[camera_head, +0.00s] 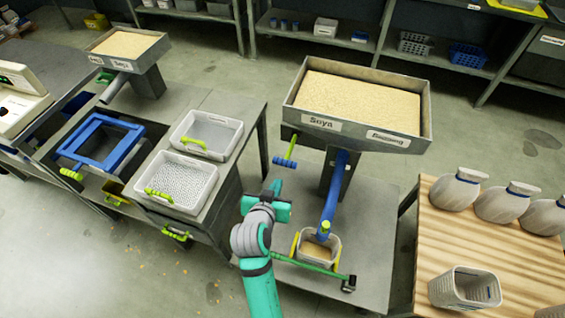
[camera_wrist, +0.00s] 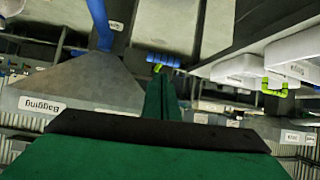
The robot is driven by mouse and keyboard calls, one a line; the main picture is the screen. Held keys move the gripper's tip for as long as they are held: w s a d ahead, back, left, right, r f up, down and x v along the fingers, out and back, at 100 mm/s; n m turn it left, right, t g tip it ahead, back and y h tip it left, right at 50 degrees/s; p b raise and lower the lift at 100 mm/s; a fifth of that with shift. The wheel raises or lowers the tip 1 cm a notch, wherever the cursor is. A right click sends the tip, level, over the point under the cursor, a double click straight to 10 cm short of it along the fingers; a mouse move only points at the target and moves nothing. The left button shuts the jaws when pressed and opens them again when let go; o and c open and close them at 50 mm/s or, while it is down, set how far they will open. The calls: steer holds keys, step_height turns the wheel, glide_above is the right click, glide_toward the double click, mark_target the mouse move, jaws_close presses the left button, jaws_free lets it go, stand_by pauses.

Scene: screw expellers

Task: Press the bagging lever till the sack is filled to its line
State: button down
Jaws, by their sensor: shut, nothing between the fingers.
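The bagging lever has a lime-green stem and a blue grip (camera_head: 284,162) and hangs at the left front of the hopper (camera_head: 300,117) labelled Soya and Bagging. The blue grip also shows in the wrist view (camera_wrist: 163,58), just beyond the fingertips. My gripper (camera_head: 277,186) is shut and empty, a little nearer than the grip; whether it touches cannot be told. In the wrist view its fingers (camera_wrist: 161,82) point at the lever. The sack (camera_head: 334,240) stands open under the blue spout (camera_head: 328,208), with tan meal inside. Its fill line cannot be made out.
A green bar (camera_head: 310,266) runs in front of the sack. At left, a bench carries two white trays (camera_head: 238,137) and a blue frame (camera_head: 132,155).

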steer(key=w+a+r+m, duration=0.1)
steer(key=w+r, duration=0.3)
glide_above(281, 163)
steer(key=s, duration=0.3)
steer(key=shift+f, duration=2.55)
steer(key=f, duration=0.2)
steer(key=w+f, duration=0.1)
steer(key=shift+d+g+h, duration=0.25)
steer(key=shift+g+h, duration=0.15)
steer(key=shift+d+f+m, duration=0.25)
steer(key=shift+f+m, duration=0.05)
steer(key=shift+f, duration=0.1)
steer(key=shift+s+a, duration=0.1)
steer(key=shift+a, duration=0.35)
steer(key=shift+f, duration=0.15)
